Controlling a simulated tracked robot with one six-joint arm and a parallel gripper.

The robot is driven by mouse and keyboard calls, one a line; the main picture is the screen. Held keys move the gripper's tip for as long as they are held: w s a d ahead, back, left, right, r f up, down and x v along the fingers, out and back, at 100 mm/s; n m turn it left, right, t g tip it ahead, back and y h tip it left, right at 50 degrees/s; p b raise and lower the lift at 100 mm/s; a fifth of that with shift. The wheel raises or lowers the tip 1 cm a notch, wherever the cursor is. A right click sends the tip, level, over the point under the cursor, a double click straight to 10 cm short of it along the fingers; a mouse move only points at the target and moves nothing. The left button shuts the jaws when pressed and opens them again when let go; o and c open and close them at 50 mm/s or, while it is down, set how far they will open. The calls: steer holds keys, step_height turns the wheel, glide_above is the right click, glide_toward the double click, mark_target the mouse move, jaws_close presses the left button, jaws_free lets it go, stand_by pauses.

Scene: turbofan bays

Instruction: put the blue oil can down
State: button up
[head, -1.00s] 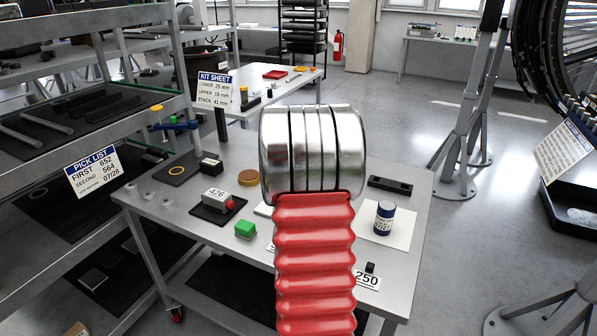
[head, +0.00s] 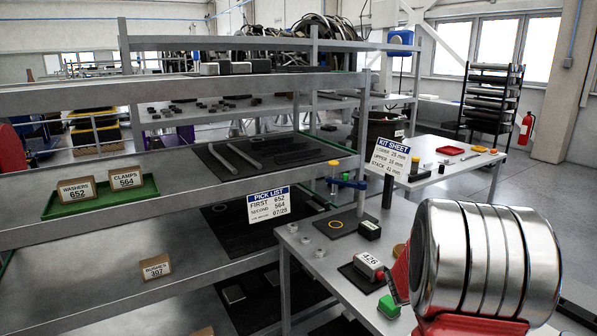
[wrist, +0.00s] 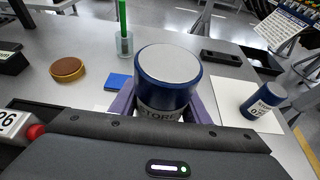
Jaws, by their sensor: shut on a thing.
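In the wrist view a blue oil can (wrist: 167,92) with a pale grey top stands between the purple jaws of my gripper (wrist: 160,104). The jaws are shut on it. Its white label is partly hidden by my wrist housing. I cannot tell whether its base touches the grey bench. A second, smaller-looking blue can (wrist: 264,101) with a white label stands on a white sheet (wrist: 230,93) to the right, apart from the held can. In the head view my own arm covers this area, and neither can shows.
On the bench, a brown round tin (wrist: 67,69), a blue square (wrist: 119,82), a clear cup with a green stick (wrist: 124,42) and a dark tray (wrist: 221,58) surround the can. A red-knobbed unit marked 426 (head: 369,263) sits left. Shelves (head: 150,235) stand left of the bench.

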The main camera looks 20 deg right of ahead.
steer(key=w+a+n+t+y, duration=0.1)
steer(key=w+a+n+t, duration=0.1)
steer(key=w+a, duration=0.45)
steer(key=w+a+f+n+t+y, duration=0.1)
steer(key=w+a+n+t, duration=0.15)
steer(key=a, duration=0.65)
steer(key=w+a+n+t+y, duration=0.1)
steer(key=w+a+n+t, duration=0.1)
steer(key=w+a, duration=0.45)
steer(key=a+f+n+t+y, duration=0.1)
steer(key=a+n+t+y, duration=0.1)
steer(key=a, duration=1.2)
steer(key=a+f+n+t+y, duration=0.1)
steer(key=a+n+y, duration=0.3)
steer(key=a, duration=1)
steer(key=shift+s+a+f+t, duration=0.2)
steer(key=shift+a+f+t, duration=0.15)
steer(key=shift+t, duration=0.2)
steer(key=f, duration=0.2)
steer(key=s+f, duration=0.1)
steer(key=f, duration=0.2)
steer(key=shift+s+f, duration=0.25)
steer(key=shift+f, duration=0.05)
